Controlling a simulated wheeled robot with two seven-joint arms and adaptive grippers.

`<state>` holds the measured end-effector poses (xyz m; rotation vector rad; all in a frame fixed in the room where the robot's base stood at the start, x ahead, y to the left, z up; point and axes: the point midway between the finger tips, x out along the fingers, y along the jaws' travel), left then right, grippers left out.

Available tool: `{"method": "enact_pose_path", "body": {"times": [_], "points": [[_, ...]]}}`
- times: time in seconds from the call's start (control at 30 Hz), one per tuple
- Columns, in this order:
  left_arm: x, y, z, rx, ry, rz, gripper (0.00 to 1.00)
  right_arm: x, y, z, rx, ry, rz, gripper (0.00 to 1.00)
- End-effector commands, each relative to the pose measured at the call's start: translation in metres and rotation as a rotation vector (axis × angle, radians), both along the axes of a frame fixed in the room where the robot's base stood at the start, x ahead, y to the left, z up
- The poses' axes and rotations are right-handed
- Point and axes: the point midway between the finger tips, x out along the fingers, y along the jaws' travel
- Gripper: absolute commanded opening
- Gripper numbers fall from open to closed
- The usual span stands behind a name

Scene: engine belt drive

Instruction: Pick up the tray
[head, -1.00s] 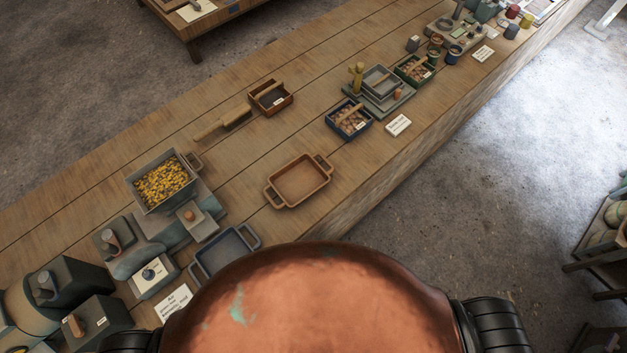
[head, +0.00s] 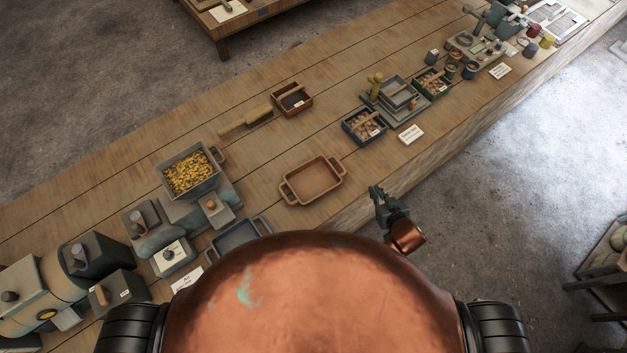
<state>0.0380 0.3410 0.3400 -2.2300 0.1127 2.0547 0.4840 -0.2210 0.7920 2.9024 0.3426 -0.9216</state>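An empty brown tray (head: 312,182) with a handle at each end lies on the wooden bench in the middle of the head view. A second, grey-blue tray (head: 236,238) lies nearer to me at its lower left, partly hidden behind my copper body. My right gripper (head: 377,191) is to the right of the brown tray, off the bench's near edge, apart from the tray. It looks empty, but it is too small to tell whether its fingers are open or shut. My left gripper is not in view.
A grey bin of yellow pieces (head: 190,172) stands left of the brown tray. A small brown box (head: 291,99) is behind it, and a blue box (head: 364,126) is to its upper right. The bench around the brown tray is mostly bare.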

Motion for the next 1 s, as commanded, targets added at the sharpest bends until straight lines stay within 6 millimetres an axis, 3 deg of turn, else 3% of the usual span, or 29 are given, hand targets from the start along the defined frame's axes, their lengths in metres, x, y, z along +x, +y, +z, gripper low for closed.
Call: {"method": "enact_pose_path", "body": {"times": [0.17,0.4,0.57,0.83,1.0], "points": [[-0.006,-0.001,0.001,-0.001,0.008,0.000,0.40,0.017,0.038,0.015,0.061,-0.090,0.118,0.07],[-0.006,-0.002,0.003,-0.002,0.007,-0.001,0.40,0.018,0.081,0.029,0.150,-0.154,0.269,0.07],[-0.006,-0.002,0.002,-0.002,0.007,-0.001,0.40,0.020,0.099,0.029,0.182,-0.166,0.321,0.07],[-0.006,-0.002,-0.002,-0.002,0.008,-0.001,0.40,0.054,0.123,0.012,0.185,-0.166,0.323,0.07],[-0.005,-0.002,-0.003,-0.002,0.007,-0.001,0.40,0.065,0.131,0.007,0.185,-0.166,0.322,0.07]]}}
